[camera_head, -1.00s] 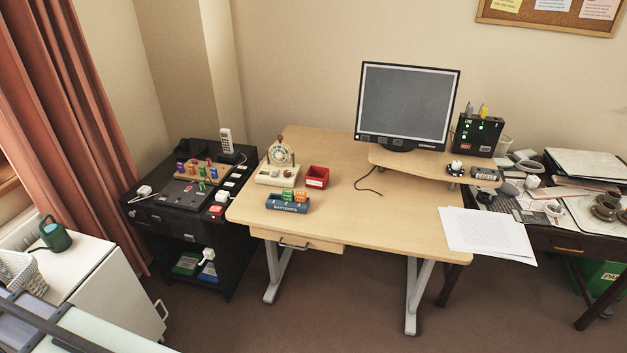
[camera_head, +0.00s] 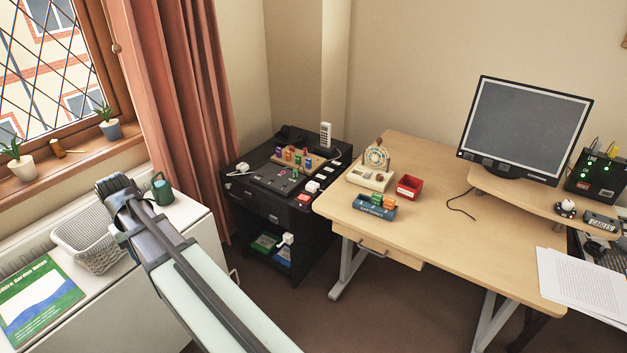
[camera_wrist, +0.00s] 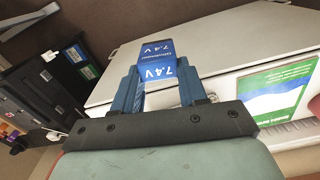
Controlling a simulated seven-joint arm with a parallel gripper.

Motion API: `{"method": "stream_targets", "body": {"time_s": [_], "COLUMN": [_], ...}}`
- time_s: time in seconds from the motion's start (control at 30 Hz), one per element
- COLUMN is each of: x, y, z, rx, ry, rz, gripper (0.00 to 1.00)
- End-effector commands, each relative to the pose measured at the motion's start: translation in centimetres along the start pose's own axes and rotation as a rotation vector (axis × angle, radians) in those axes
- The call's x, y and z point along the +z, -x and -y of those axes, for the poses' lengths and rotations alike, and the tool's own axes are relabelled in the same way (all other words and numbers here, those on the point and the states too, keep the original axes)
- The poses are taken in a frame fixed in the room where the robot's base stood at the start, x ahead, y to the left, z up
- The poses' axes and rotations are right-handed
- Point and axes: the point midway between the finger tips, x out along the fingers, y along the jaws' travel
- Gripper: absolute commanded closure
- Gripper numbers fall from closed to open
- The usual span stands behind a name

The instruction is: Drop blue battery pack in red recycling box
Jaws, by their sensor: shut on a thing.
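My gripper (camera_wrist: 158,90) is shut on the blue battery pack (camera_wrist: 158,58) in the wrist view. The pack is marked 7.4 V and sticks out past the fingertips, above or in front of a white cabinet. In the head view my arm crosses the lower left, but I cannot make out the jaws or the pack there. A small open red box (camera_head: 409,187) stands on the wooden desk, well to the right of my arm. Its inside is only partly visible.
A blue battery tray (camera_head: 374,211) with green and orange packs sits left of the red box on the desk (camera_head: 440,222), near a cream rotary phone (camera_head: 372,172). A black cart (camera_head: 262,207) stands left of the desk. The white cabinet (camera_head: 140,320) holds a basket (camera_head: 88,243) and green book (camera_head: 38,297).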

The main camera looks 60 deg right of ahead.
Motion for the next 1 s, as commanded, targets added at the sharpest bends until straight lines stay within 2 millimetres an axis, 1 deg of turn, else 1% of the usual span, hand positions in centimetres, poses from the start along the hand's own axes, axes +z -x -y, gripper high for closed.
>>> {"method": "stream_targets", "body": {"time_s": [0.03, 0.1, 0.47, 0.77, 1.0], "x": [0.0, 0.1, 1.3, 3.0, 4.9], "y": [0.0, 0.0, 0.0, 0.2, 0.3], "z": [-1.7, -3.8, -14.4, -23.2, -30.4], "rx": [0.0, 0.0, 0.0, 0.0, 0.0], "ry": [-0.027, -0.061, -0.234, -0.377, -0.491], "rz": [0.0, 0.0, 0.0, 0.001, 0.001], "gripper": [0.82, 0.82, 0.82, 0.82, 0.82]}}
